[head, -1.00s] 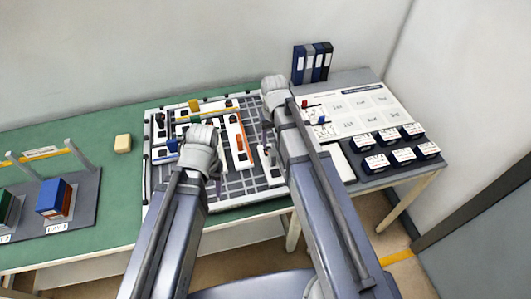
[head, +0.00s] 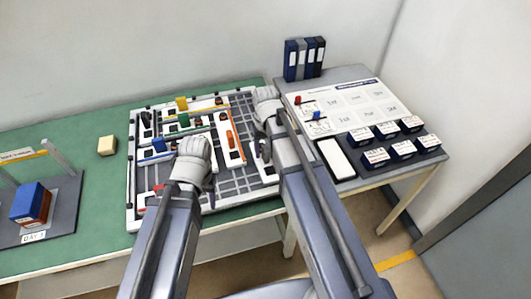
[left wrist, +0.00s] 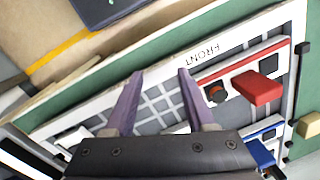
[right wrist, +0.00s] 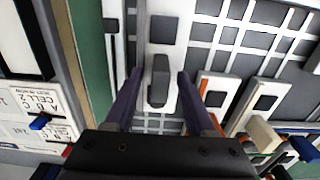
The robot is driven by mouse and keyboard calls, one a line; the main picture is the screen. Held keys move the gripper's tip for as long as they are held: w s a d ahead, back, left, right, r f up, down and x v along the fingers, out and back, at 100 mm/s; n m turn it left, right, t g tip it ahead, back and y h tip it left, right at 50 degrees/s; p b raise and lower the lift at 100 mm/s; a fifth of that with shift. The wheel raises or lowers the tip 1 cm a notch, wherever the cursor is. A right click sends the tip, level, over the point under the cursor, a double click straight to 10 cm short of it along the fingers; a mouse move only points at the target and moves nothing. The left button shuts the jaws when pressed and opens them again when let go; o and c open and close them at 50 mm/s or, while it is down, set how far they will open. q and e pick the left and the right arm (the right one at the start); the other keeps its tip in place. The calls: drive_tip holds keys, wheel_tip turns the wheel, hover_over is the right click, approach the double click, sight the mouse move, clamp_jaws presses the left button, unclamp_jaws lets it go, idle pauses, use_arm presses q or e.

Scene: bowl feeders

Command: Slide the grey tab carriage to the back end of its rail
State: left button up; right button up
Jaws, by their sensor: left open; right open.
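The grey tab carriage (right wrist: 158,82) shows in the right wrist view as an upright dark grey tab on a white rail plate (right wrist: 164,52). My right gripper (right wrist: 159,74) is open, with one purple finger on each side of the tab; I cannot tell whether either touches it. In the head view my right gripper (head: 262,148) is over the board's right part, and the arm hides much of that rail. My left gripper (left wrist: 161,72) is open and empty over the grid near the board's FRONT label (left wrist: 203,55). It also shows in the head view (head: 210,192).
The white-framed board (head: 165,216) carries other rails with red (left wrist: 258,88), blue (left wrist: 262,152), orange (head: 233,145), green and yellow parts. Right of it are a white tray (head: 335,158) and several dark boxes (head: 403,150). A yellow block (head: 106,145) lies on the green table.

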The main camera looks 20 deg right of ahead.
drive_tip(key=shift+c, duration=0.2)
clamp_jaws()
idle(1.1)
